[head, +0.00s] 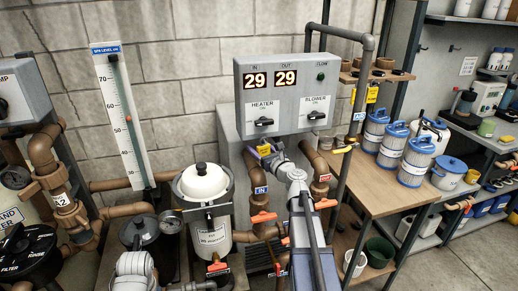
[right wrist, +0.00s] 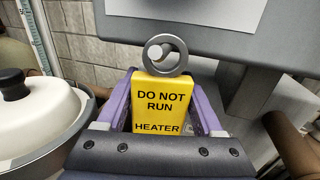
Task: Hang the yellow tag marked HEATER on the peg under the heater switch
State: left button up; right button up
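The yellow tag (right wrist: 162,106) reads DO NOT RUN HEATER and has a grey ring (right wrist: 167,55) at its top. My right gripper (right wrist: 165,110) is shut on the tag, with a purple finger on each side. A pale peg end shows through the ring; I cannot tell whether the ring is around it or in front of it. In the head view my right gripper (head: 268,153) and the tag (head: 264,150) are just below the control box (head: 240,95), under the heater switch (head: 264,122). The peg is hidden there. My left gripper is not in view.
A white-lidded canister (head: 203,183) stands left of my right gripper, and brown pipes (head: 311,190) run close below and to the right. A grey pipe (head: 368,80) rises right of the box.

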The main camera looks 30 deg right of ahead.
aim_at(265, 153)
jog(key=o, duration=0.4)
jog(key=s, duration=0.8)
jog(key=shift+d, duration=0.1)
jog(key=shift+w+f, duration=0.1)
